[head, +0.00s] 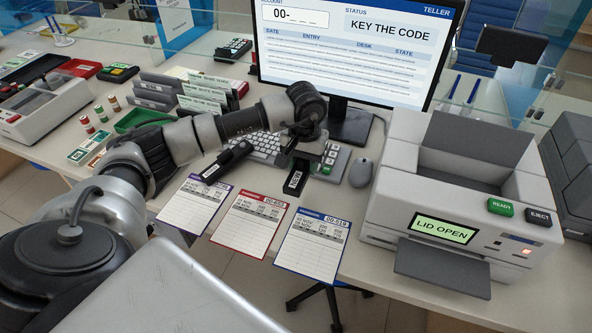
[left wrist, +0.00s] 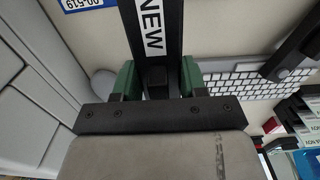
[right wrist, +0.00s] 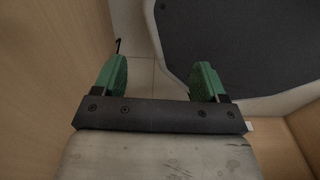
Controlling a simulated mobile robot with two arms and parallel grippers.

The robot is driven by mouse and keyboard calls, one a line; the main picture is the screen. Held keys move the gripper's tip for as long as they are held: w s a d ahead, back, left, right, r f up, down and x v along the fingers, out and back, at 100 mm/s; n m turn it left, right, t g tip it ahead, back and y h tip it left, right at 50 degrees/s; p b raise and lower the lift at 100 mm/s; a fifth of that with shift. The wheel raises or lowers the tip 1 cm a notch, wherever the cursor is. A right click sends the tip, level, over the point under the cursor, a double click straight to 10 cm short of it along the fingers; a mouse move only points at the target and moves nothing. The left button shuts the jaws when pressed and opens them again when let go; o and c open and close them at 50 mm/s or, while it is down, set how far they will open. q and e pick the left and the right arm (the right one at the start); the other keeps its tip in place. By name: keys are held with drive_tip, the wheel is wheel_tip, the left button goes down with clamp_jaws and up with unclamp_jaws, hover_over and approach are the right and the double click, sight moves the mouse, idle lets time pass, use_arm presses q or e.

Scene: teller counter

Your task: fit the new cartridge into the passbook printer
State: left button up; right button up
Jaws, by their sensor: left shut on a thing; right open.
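My left gripper (head: 303,150) is shut on the new cartridge (head: 295,179), a black bar with a white label that reads NEW in the left wrist view (left wrist: 151,25). It holds the cartridge above the counter, in front of the keyboard and left of the printer. The passbook printer (head: 395,192) is a grey box at the right. Its lid (head: 475,138) stands raised and its display reads LID OPEN; the inside is mostly hidden. Another black bar with a white label (head: 228,160) lies left of the gripper. My right gripper (right wrist: 158,80) is open and empty, away from the counter top.
Three account slips (head: 310,243) lie along the front edge. The keyboard (head: 262,149), mouse (head: 361,172) and monitor (head: 350,50) stand behind. The printer has READY (head: 500,207) and EJECT (head: 539,217) buttons and a front tray (head: 443,270). Trays and stamps crowd the left.

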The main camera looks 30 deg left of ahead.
sight(297, 172)
use_arm(q)
drive_tip(key=shift+w+a+f, duration=0.25)
drive_tip(key=shift+a+f, duration=0.1)
drive_tip(key=shift+a, duration=0.2)
drive_tip(key=shift+w+a+f, duration=0.2)
drive_tip(key=shift+a+f, duration=0.15)
drive_tip(key=shift+a, duration=0.15)
drive_tip(key=shift+a+f, duration=0.25)
drive_tip(key=shift+f, duration=0.2)
wheel_tip(297, 172, down, 4)
drive_tip(key=shift+r+p, duration=0.25)
drive_tip(key=shift+p, duration=0.35)
drive_tip(key=shift+f+b, duration=0.6)
drive_tip(key=shift+b, duration=0.15)
drive_tip(key=o, duration=1)
drive_tip(key=shift+c, duration=0.2)
use_arm(e)
drive_tip(key=shift+w+d, duration=0.45)
drive_tip(key=shift+w, duration=0.1)
use_arm(q)
drive_tip(key=shift+r, duration=0.1)
